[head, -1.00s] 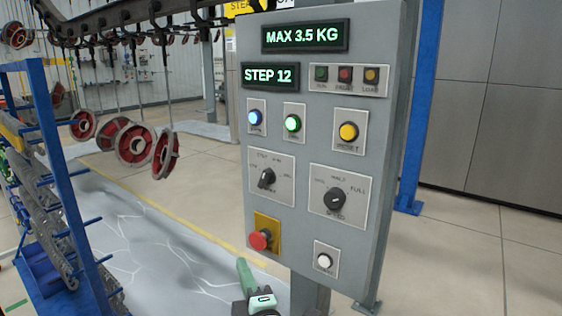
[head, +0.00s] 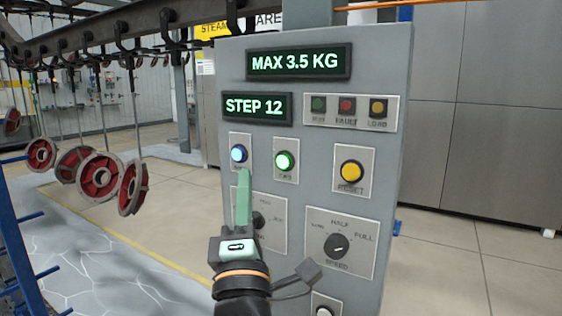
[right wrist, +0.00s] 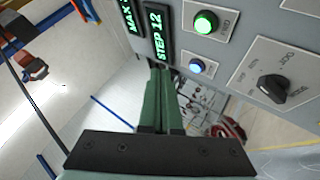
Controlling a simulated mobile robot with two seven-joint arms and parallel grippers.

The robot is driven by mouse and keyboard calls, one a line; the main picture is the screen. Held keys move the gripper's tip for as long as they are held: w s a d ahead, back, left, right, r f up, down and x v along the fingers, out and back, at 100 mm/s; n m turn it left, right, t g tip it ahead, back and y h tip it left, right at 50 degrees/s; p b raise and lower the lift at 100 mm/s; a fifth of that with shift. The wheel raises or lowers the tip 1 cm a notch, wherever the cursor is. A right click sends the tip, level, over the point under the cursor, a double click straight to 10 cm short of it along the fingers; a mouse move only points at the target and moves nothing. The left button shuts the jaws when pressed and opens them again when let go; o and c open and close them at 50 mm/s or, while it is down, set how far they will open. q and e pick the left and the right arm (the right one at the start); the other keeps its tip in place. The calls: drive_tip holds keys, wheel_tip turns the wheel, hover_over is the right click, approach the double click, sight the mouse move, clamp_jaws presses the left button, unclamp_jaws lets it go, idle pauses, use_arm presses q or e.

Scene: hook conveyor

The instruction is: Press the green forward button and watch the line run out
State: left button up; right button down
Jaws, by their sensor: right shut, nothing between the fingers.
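The green button (head: 284,161) glows on the grey control panel (head: 390,140), just right of a lit blue button (head: 239,154). In the right wrist view the green button (right wrist: 205,22) and the blue button (right wrist: 197,66) both show lit. My right gripper (head: 244,178) points up in front of the panel, its green fingers shut and empty, with tips just below the blue button and left of the green one. Whether the tips touch the panel cannot be told. The fingers (right wrist: 160,85) partly hide the mode dial. My left gripper is not in view.
Displays read MAX 3.5 KG (head: 299,62) and STEP 12 (head: 257,106). A yellow reset button (head: 352,172) and speed dial (head: 337,245) sit right of the gripper. Red wheels (head: 100,177) hang from the overhead conveyor (head: 100,40). A blue rack (head: 22,265) stands at left.

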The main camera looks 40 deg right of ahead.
sight(283, 162)
drive_tip(key=shift+w+d, duration=0.6)
drive_tip(key=shift+d, duration=0.75)
drive_tip(key=shift+w+d, duration=0.6)
drive_tip(key=shift+d, duration=0.8)
drive_tip(key=shift+w+d, duration=0.6)
drive_tip(key=shift+d, duration=0.75)
drive_tip(key=shift+d, duration=0.1)
drive_tip(key=shift+w+d, duration=0.15)
drive_tip(key=shift+d, duration=0.1)
